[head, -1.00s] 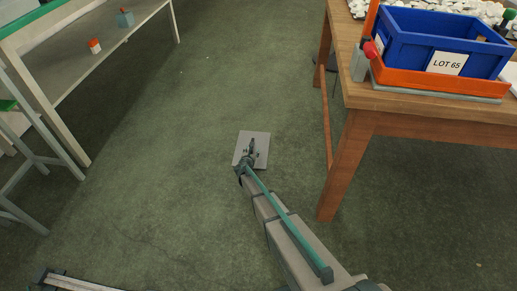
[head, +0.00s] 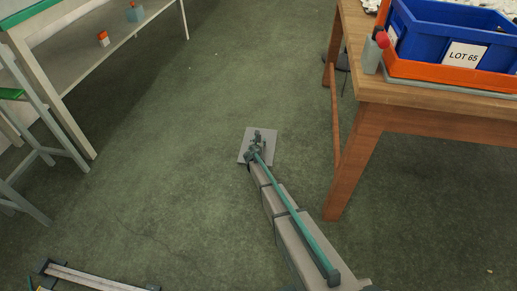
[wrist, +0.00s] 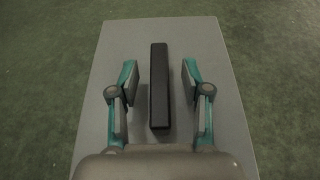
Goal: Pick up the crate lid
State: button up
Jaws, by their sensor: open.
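The crate lid (head: 270,152) is a flat grey plate lying on the green floor, between the two tables in the head view. It fills the middle of the wrist view (wrist: 215,45) and has a raised black bar handle (wrist: 158,85). My gripper (wrist: 159,76) is open, with one finger on each side of the handle and a visible gap on both sides. In the head view, my gripper (head: 257,143) is over the lid and hides part of it. Its exact height over the lid is hard to tell.
A wooden table (head: 400,108) stands at right, bearing a blue crate (head: 425,40) marked LOT 65 in an orange tray (head: 440,80). A white bench (head: 90,60) with small items on its shelf and a stool (head: 45,150) stand at left. The floor around the lid is clear.

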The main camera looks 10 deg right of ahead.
jog(key=shift+x, duration=1.1)
jog(key=shift+c, duration=0.3)
grip_shut()
